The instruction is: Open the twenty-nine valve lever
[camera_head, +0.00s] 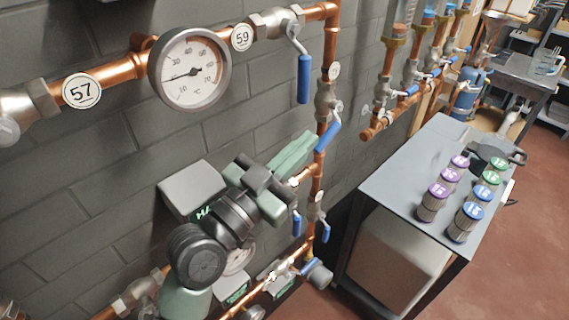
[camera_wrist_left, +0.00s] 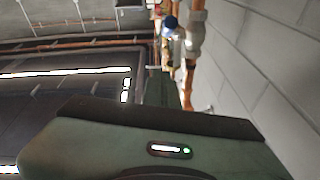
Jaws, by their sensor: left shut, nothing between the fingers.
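Several valves with blue-handled levers sit on the copper pipes; I cannot read a tag saying 29. One blue lever (camera_head: 304,80) hangs straight down beside the 59 tag (camera_head: 241,38). Another blue lever (camera_head: 327,136) slants down-left from the vertical pipe. Lower blue levers (camera_head: 297,222) and (camera_head: 325,208) show below my left gripper (camera_head: 306,146). That gripper is green and black, shut and empty, with its tips close to the slanting lever; I cannot tell if they touch. In the left wrist view, a blue handle (camera_wrist_left: 170,22) shows by a valve. My right gripper is not in view.
A gauge (camera_head: 190,72) and a 57 tag (camera_head: 82,91) sit on the upper pipe along the grey brick wall. A grey table (camera_head: 390,175) with several labelled canisters (camera_head: 432,202) stands right. More pipes and valves (camera_head: 411,75) stand behind. Red floor is clear at lower right.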

